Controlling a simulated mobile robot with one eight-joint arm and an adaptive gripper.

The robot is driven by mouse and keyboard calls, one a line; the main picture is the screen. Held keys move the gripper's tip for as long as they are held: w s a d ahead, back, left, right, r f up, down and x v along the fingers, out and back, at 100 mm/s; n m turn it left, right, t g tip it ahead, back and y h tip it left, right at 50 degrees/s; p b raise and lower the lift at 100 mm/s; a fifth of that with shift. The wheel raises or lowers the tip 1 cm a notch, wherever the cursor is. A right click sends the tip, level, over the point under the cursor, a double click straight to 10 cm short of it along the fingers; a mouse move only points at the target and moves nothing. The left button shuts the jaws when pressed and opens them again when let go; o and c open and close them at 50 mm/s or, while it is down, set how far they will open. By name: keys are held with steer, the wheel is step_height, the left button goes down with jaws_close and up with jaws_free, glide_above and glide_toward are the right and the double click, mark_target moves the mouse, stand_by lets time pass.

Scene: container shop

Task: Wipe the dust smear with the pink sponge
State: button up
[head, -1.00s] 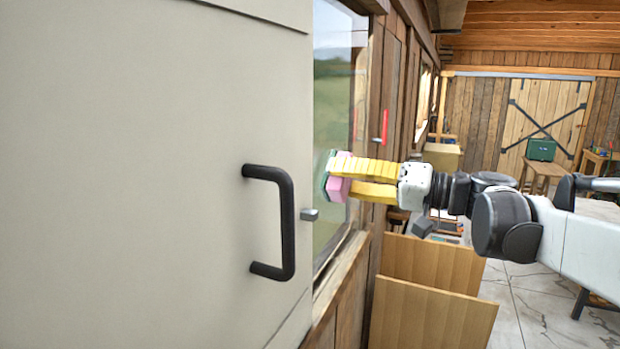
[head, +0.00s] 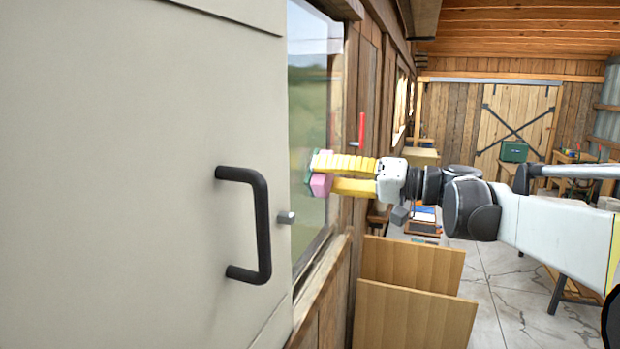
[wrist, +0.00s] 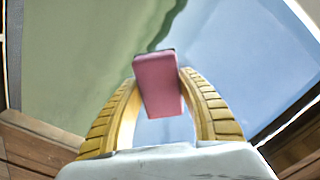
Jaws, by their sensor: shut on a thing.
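The pink sponge (head: 320,185), with a green side facing the glass, is at the window pane (head: 308,95). My gripper (head: 318,174) has yellow ribbed fingers and is shut on the sponge. In the wrist view the pink sponge (wrist: 158,84) sits between the two fingertips, with the glass behind it. I cannot tell whether the sponge touches the glass or stands just off it. I cannot make out the dust smear; the glass shows green and blue areas with a dark green wavy band between them.
A large beige door panel with a black handle (head: 262,225) fills the left, close to the window. A wooden sill (head: 322,275) runs below the glass. Wooden boards (head: 412,310) stand below my arm. A red upright object (head: 361,130) is beyond my gripper. Floor shows at right.

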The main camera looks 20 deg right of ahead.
mark_target(304, 177)
steer(key=shift+w+d, duration=2.05)
steer(key=shift+w, duration=0.8)
steer(key=shift+s+a+b, duration=0.15)
steer(key=shift+s+a, duration=0.7)
steer(key=shift+s, duration=0.3)
steer(key=shift+s+a+b, duration=0.15)
steer(key=shift+s+a, duration=0.75)
steer(key=shift+s, duration=0.3)
steer(key=shift+s+a+b, duration=0.15)
steer(key=shift+s+a, duration=0.7)
steer(key=shift+s, duration=0.3)
steer(key=shift+s+a+r, duration=0.1)
steer(key=shift+s+a, duration=0.75)
steer(key=shift+s, duration=0.3)
steer(key=shift+w+r, duration=0.1)
steer(key=shift+w+d, duration=3.45)
steer(key=shift+w, duration=1.1)
steer(key=shift+s+a+b, duration=0.1)
steer(key=shift+s+a, duration=1.05)
steer(key=shift+s, duration=0.4)
steer(key=shift+s+a+b, duration=0.1)
steer(key=shift+s+a, duration=1)
steer(key=shift+s, duration=0.45)
steer(key=shift+s+a+b, duration=0.1)
steer(key=shift+s+a, duration=1.05)
steer(key=shift+s, duration=0.4)
steer(key=shift+w, duration=0.1)
steer(key=shift+d, duration=0.2)
steer(key=shift+v, duration=2.9)
